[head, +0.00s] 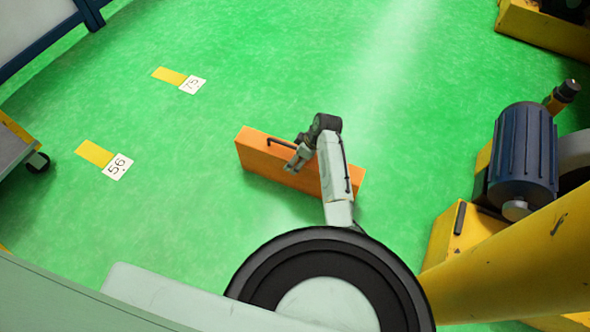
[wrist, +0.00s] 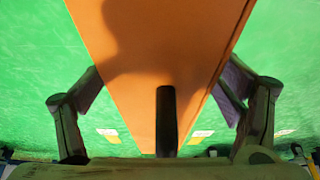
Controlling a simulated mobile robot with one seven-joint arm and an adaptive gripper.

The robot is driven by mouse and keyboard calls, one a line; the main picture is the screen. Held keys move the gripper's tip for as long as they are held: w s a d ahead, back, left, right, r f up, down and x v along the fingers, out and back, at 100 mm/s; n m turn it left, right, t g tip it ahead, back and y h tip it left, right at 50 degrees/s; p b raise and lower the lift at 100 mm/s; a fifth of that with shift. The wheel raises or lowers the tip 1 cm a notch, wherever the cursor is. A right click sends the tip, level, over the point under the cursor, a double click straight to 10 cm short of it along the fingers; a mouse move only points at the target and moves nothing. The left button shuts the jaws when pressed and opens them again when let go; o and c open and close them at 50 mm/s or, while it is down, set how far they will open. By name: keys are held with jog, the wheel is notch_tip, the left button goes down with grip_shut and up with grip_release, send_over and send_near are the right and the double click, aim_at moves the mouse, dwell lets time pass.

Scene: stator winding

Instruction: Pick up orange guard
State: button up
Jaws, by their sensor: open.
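The orange guard (head: 258,152) is a long box-like panel standing on the green floor in the middle of the head view. A dark bar handle is on its top, partly hidden by my arm. My gripper (head: 296,160) is above the guard. In the wrist view, the guard (wrist: 165,50) fills the middle, with its dark handle (wrist: 166,120) pointing up toward the camera. My gripper's fingers (wrist: 165,88) are spread wide on either side of the guard, with nothing held. Whether either finger touches the guard is unclear.
A yellow machine with a dark blue motor (head: 523,155) stands at the right. A grey cart (head: 15,150) with a caster is at the left edge. Flat floor markers 75 (head: 192,85) and 56 (head: 118,167) lie left of the guard. The floor around the guard is clear.

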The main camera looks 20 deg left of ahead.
jog(key=shift+c, duration=0.2)
jog(key=shift+r, duration=0.15)
jog(key=c, duration=1.5)
